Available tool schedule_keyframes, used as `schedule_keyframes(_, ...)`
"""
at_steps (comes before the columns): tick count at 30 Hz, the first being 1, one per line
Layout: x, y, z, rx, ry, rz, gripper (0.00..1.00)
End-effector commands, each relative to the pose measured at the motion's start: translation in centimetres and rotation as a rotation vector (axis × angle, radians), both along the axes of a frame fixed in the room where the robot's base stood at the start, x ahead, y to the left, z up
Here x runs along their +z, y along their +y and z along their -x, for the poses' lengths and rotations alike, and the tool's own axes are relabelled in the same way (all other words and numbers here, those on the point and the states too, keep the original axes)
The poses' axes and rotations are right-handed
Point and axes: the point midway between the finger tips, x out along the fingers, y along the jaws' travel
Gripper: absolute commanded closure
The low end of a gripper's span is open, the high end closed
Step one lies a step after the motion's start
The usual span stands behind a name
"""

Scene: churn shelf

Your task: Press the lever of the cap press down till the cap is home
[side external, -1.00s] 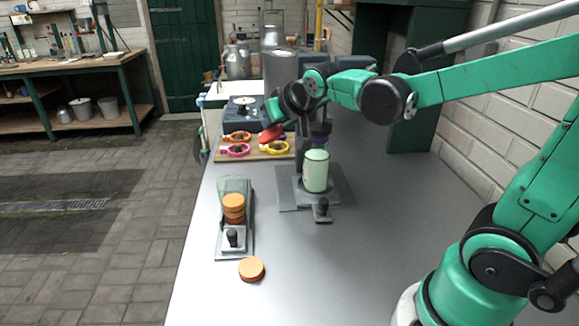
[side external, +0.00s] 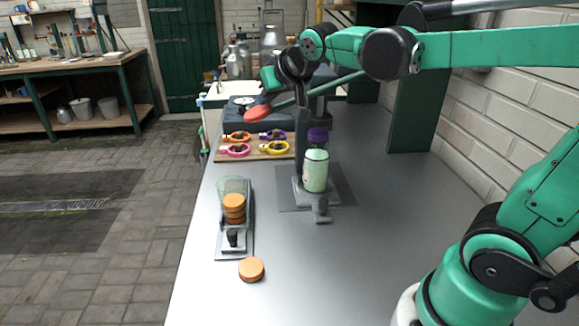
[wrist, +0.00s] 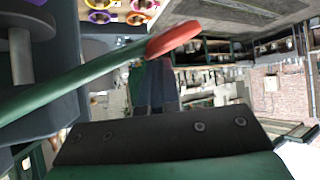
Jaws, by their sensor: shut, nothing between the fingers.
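The cap press (side external: 303,190) stands on the metal bench with a pale green bottle (side external: 316,172) upright in it. A purple cap (side external: 318,135) shows at the bottle's top; I cannot tell how fully it is seated. The press lever (side external: 335,85) is a green bar slanting down to the left to a red end (side external: 258,112). My gripper (side external: 267,92) is shut and empty, just above the red end. In the wrist view, the red end (wrist: 173,38) lies just beyond my fingers (wrist: 156,75); I cannot tell whether they touch.

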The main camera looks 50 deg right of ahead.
Motion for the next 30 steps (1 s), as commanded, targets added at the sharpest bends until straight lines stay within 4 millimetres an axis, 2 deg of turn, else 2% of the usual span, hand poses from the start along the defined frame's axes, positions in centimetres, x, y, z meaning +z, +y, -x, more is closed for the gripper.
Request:
schedule_keyframes(5,1.0,0.3,-0.3,0.000,0.000,-0.001,1.00)
schedule_keyframes(17,1.4,0.4,-0.4,0.001,0.000,-0.001,1.00)
schedule_keyframes(30,4.6,1.4,-1.3,0.001,0.000,-0.001,1.00)
